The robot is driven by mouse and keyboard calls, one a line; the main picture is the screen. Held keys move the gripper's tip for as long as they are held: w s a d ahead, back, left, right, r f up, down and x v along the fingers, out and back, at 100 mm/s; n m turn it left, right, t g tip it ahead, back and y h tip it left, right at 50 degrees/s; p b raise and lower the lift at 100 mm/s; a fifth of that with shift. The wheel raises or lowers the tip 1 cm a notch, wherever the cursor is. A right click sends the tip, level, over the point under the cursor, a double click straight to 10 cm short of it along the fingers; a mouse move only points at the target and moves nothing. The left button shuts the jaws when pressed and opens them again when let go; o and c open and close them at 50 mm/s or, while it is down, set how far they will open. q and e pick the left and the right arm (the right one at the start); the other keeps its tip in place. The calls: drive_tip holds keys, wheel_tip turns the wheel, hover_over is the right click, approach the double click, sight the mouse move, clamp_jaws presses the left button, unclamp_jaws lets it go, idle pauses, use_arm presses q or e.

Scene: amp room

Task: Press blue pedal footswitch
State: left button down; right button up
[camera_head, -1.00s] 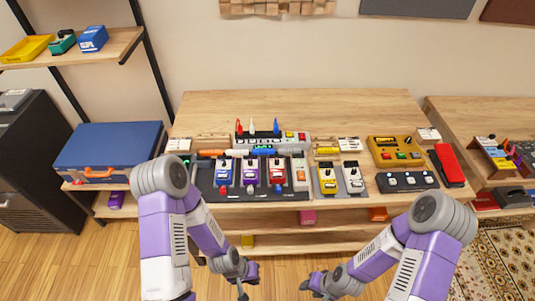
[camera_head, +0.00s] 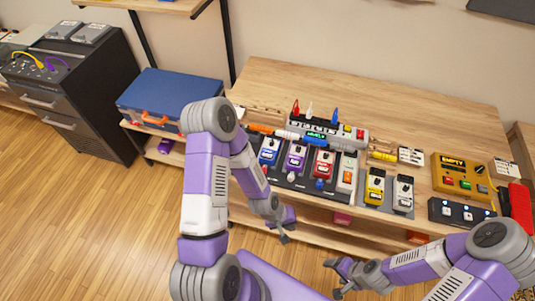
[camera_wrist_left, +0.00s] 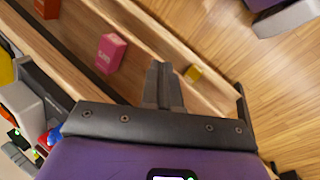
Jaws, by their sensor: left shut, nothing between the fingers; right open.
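The blue pedal (camera_head: 269,152) stands at the left end of the pedal row on the dark pedalboard (camera_head: 334,196). My left forearm passes close to its lower left, and its footswitch is too small to make out clearly. My left gripper (camera_head: 283,237) is in front of the bench, below and in front of the pedals, apart from them. In the left wrist view its fingers (camera_wrist_left: 163,86) are shut with nothing between them, in front of the lower shelf. My right gripper (camera_head: 334,276) is open and empty, lower and further right.
Purple (camera_head: 295,157) and red (camera_head: 323,164) pedals stand beside the blue one. Yellow (camera_head: 374,187) and grey (camera_head: 403,193) pedals are further right. A blue case (camera_head: 170,97) lies left.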

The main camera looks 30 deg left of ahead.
use_arm(q)
drive_tip(key=w+a+r+n+t, duration=0.1)
drive_tip(key=w+a+r+n, duration=0.1)
drive_tip(key=w+r+n, duration=0.1)
drive_tip(key=w+a+r+n+t+p, duration=0.1)
drive_tip(key=w+a+r+n, duration=0.2)
drive_tip(key=w, duration=0.1)
drive_tip(key=w+a+r+n+t, duration=0.2)
drive_tip(key=w+a+r+n, duration=0.1)
drive_tip(key=r, duration=0.1)
drive_tip(key=shift+w+a+y, duration=0.25)
drive_tip(key=shift+y, duration=0.05)
drive_tip(key=w+a+r+n+t+y+p, duration=0.1)
drive_tip(key=w+a+r+n+t+y, duration=0.1)
drive_tip(key=w+a+r+n, duration=0.3)
drive_tip(key=a+r+n, duration=0.3)
drive_tip(key=a+r, duration=0.2)
drive_tip(key=r, duration=0.1)
drive_tip(key=shift+w+r+n+t+p, duration=0.2)
drive_tip(key=shift+n+t+p, duration=0.1)
drive_tip(key=shift+n+t, duration=0.1)
drive_tip(key=shift+f, duration=0.15)
drive_tip(key=b, duration=0.8)
hover_over(266, 157)
wheel_tip(266, 157, down, 8)
drive_tip(key=shift+s+r, duration=0.1)
drive_tip(key=shift+f, duration=0.45)
drive_tip(key=shift+f, duration=0.15)
drive_tip(key=shift+f, duration=0.3)
